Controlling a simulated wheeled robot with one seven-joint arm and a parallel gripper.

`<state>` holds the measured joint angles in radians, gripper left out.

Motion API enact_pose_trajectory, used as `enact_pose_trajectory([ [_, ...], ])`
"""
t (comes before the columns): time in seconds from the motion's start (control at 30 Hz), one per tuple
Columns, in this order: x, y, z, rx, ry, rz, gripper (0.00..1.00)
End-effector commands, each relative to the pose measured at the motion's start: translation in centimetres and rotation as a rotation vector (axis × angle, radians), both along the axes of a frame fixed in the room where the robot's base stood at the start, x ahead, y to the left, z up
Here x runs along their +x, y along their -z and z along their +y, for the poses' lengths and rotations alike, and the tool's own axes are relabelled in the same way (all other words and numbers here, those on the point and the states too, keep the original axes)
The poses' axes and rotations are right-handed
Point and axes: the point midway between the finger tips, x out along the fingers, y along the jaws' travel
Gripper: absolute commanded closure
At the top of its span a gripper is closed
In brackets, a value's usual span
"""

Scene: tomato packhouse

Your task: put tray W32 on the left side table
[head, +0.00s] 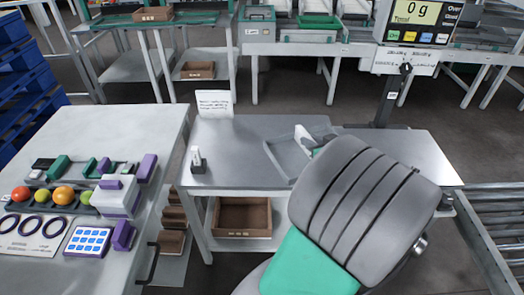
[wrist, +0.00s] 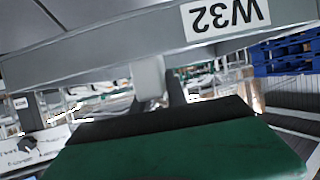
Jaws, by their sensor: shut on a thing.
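Tray W32 is a shallow grey tray (head: 277,163) over the middle table in the head view, partly hidden behind my arm. Its wall with the upside-down label "W32" (wrist: 222,17) crosses the top of the wrist view. My gripper (wrist: 168,88) is shut on that wall; in the head view its fingers are mostly hidden by my wrist. I cannot tell whether the tray touches the table below it. The left side table (head: 120,124) is light grey, with its far part bare.
The left table's nearer part holds tomatoes (head: 64,195), purple and green blocks, a white device and a blue-keyed pad (head: 88,241). A gap separates both tables.

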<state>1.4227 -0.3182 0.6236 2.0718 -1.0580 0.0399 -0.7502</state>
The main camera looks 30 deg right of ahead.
Motion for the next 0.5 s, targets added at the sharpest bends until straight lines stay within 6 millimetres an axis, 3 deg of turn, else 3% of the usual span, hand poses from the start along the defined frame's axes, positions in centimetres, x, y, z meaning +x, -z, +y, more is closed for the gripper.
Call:
enact_pose_trajectory([
  [0.07, -1.7, -0.1, -1.3, -0.001, 0.013, 0.0, 1.0],
  [0.17, -1.7, 0.0, -1.8, 0.002, 0.009, 0.0, 1.0],
  [0.5, 7.0, 4.2, -4.3, 0.003, 0.006, 0.001, 1.0],
])
